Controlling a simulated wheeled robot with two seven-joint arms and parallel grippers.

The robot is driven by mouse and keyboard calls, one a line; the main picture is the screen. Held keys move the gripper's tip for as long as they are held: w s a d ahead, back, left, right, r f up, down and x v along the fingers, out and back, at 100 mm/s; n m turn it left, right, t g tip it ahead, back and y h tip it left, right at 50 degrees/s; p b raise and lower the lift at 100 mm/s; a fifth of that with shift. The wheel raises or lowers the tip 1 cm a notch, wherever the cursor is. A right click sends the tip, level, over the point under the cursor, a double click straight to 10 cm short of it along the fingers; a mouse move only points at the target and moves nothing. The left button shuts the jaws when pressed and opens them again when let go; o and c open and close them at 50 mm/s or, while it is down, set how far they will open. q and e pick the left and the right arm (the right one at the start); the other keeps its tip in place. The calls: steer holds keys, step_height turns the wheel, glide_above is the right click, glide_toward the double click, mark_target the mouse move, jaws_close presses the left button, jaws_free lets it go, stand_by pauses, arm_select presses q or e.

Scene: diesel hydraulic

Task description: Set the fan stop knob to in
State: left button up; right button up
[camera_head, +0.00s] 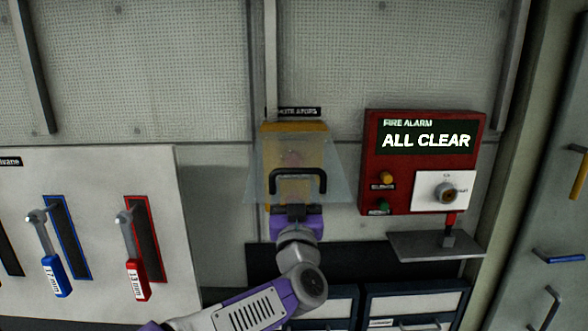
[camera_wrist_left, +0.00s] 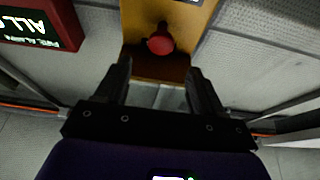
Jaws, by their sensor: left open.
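A yellow box (camera_head: 283,130) is on the wall in the middle of the head view, behind a clear cover (camera_head: 333,180) with a black handle (camera_head: 297,173). The cover seems to flare out towards me. A round red knob shows clearly on the box in the left wrist view (camera_wrist_left: 160,40) and only faintly through the cover in the head view. My left gripper (camera_head: 297,208) is just below the handle, open and empty. In the left wrist view its fingers (camera_wrist_left: 158,72) are apart, with the knob beyond them. I cannot tell whether the knob is in or out. My right gripper is not in view.
A red fire alarm panel (camera_head: 374,150) reading ALL CLEAR is to the right, with a small grey shelf (camera_head: 420,243) below it. A white panel (camera_head: 95,190) with blue and red levers is at left. Drawers (camera_head: 415,305) are below.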

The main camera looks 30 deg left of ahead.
arm_select(q)
steer(key=p+x, duration=0.1)
steer(key=x, duration=0.6)
steer(key=shift+a, duration=0.2)
steer(key=shift+w, duration=0.1)
steer(key=shift+c, duration=0.3)
steer(key=shift+r, duration=0.1)
jaws_close()
